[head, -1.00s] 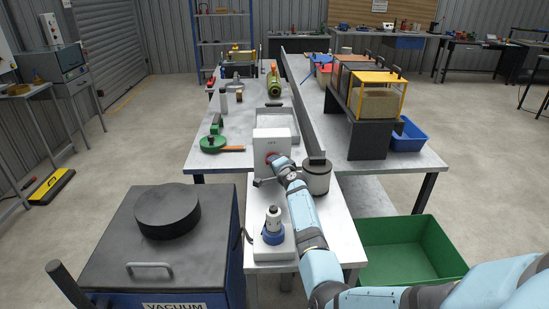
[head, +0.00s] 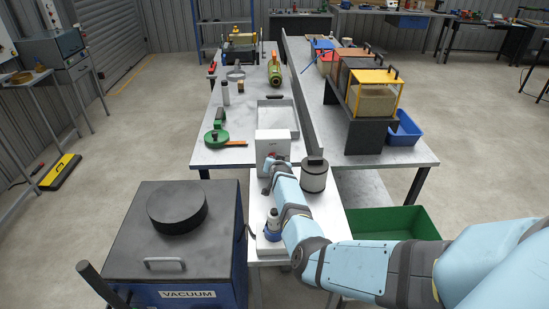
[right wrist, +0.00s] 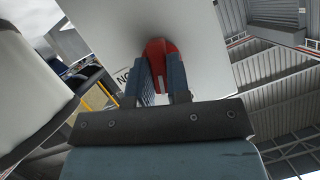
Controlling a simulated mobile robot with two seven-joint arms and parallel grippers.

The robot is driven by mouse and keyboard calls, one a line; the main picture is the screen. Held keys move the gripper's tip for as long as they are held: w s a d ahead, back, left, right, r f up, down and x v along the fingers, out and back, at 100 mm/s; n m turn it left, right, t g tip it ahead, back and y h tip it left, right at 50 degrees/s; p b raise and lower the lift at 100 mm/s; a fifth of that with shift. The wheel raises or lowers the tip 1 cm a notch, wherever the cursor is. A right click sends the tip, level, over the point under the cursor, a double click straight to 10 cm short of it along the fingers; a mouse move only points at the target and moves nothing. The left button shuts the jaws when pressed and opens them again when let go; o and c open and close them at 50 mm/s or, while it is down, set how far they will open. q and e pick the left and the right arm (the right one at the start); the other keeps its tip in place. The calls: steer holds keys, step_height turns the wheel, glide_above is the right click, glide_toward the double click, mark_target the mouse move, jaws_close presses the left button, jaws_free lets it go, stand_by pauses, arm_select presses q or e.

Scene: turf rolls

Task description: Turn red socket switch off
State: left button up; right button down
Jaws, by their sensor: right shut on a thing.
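The red switch (right wrist: 160,48) sits on the face of a white socket box (head: 273,143), which stands upright at the front of the table. In the right wrist view the box face (right wrist: 115,30) fills the upper middle, with part of a dark printed label. My right gripper (right wrist: 161,70) is shut on the red switch, one finger on each side. In the head view my right gripper (head: 268,174) is at the front of the box, and the switch is mostly hidden by it. My left gripper is not in view.
A grey canister (head: 314,178) stands right of the box, close to my arm. A black-lidded vacuum (head: 175,255) stands left, a green bin (head: 385,222) right.

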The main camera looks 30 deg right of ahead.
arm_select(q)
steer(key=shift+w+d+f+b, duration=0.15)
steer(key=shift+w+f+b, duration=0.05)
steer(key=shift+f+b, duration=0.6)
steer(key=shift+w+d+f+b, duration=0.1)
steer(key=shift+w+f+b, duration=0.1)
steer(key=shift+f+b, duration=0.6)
arm_select(e)
steer(key=shift+a+n+g+h, duration=0.1)
steer(key=shift+n+g+h, duration=0.6)
steer(key=shift+n, duration=0.6)
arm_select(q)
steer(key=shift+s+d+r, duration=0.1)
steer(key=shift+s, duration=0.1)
arm_select(e)
steer(key=c, duration=1.1)
jaws_free()
